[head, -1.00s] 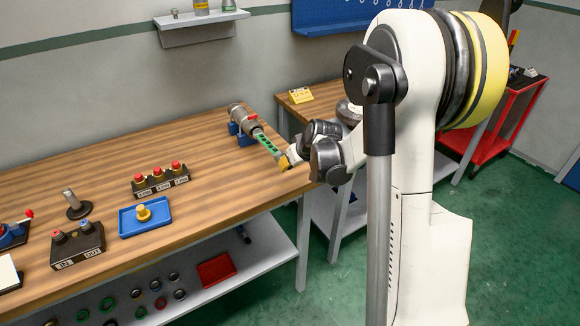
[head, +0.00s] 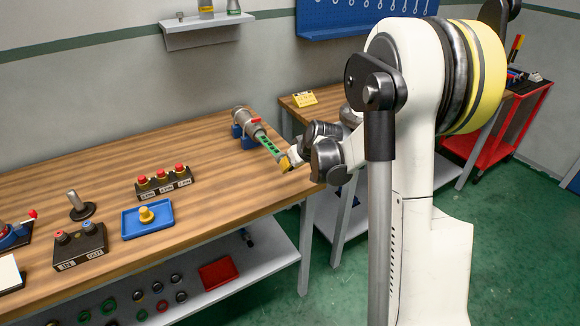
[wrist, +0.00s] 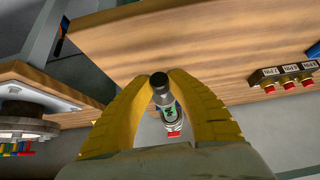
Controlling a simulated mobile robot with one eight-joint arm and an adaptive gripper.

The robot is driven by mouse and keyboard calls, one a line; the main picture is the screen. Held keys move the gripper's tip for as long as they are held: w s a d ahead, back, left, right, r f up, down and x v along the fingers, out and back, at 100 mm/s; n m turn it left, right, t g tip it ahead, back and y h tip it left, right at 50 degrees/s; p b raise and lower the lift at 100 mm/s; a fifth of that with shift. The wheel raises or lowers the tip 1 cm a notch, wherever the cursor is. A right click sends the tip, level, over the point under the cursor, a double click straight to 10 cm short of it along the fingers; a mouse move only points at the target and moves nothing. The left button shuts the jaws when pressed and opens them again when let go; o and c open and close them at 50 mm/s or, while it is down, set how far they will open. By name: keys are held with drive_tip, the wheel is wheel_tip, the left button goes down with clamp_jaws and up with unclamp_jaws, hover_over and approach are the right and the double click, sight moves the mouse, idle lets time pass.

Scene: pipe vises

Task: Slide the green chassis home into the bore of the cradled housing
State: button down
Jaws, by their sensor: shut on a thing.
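The grey housing (head: 242,117) lies in its blue cradle (head: 237,131) near the back right corner of the wooden workbench, with a red part on its upper side. The green chassis (head: 268,145) points out of the housing's near end, its far end at or inside the bore; how deep it sits is hidden. My gripper (head: 286,163) is shut on the chassis's near end, by the bench's right edge. In the wrist view, the yellow fingers (wrist: 161,82) close around the dark end of the chassis (wrist: 160,79), with green and the housing beyond.
A blue tray (head: 130,228) with a yellow piece, a block with red knobs (head: 164,182) and a black stand (head: 78,208) stand on the bench at left. A second table (head: 298,106) with a yellow sign is behind my arm. The bench between is clear.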

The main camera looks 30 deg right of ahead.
sight(263, 138)
drive_tip(key=shift+w, duration=0.2)
drive_tip(key=shift+w+a, duration=0.1)
drive_tip(key=shift+w, duration=2.3)
drive_tip(key=shift+w, duration=2.4)
drive_tip(key=shift+w+b, duration=0.1)
drive_tip(key=shift+b, duration=0.2)
drive_tip(key=shift+w+a, duration=0.15)
drive_tip(key=shift+w, duration=4.15)
drive_tip(key=c, duration=1.2)
unclamp_jaws()
drive_tip(key=shift+c, duration=0.2)
